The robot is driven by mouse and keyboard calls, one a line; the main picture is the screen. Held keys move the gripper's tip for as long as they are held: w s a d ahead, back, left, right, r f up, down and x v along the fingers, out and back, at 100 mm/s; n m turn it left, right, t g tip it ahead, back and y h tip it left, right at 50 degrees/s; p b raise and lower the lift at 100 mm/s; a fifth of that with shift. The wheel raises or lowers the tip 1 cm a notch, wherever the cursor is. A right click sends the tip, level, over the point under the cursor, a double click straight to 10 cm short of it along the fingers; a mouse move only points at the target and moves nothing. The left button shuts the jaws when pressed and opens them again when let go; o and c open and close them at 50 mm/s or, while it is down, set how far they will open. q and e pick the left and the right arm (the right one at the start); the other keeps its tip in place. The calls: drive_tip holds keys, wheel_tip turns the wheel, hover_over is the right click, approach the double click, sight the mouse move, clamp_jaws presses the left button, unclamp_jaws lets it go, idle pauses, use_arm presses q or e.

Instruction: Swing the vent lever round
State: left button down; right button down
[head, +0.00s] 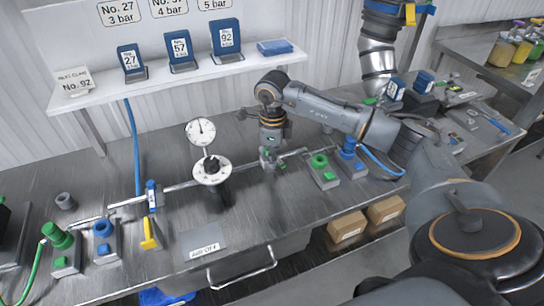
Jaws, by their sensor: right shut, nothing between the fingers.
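My right gripper (269,150) points down over the workbench, shut and empty, at the right part of the pipe line. A small grey-green valve fitting (270,161) sits right under its fingertips. The gripper hides part of this fitting, and I cannot tell whether they touch. A yellow lever (149,234) stands out from the pipe at the left, below a blue-and-white tagged part (152,196), well away from the gripper. Which of these is the vent lever is not marked legibly. My left gripper is not in view.
A pressure gauge (200,131) stands above a round white dial (212,171) mid-bench. Green (320,162) and blue (349,147) couplings are right of the gripper. A blue hose (383,164) lies beyond. The shelf (186,80) holds numbered blue blocks.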

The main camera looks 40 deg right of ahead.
drive_tip(key=shift+s+d+b, duration=0.15)
drive_tip(key=shift+d, duration=0.4)
drive_tip(key=shift+s+d+b, duration=0.15)
drive_tip(key=shift+d, duration=0.35)
drive_tip(key=shift+d+f, duration=0.1)
drive_tip(key=shift+f, duration=0.05)
drive_tip(key=shift+d+b, duration=0.3)
drive_tip(key=shift+d, duration=0.7)
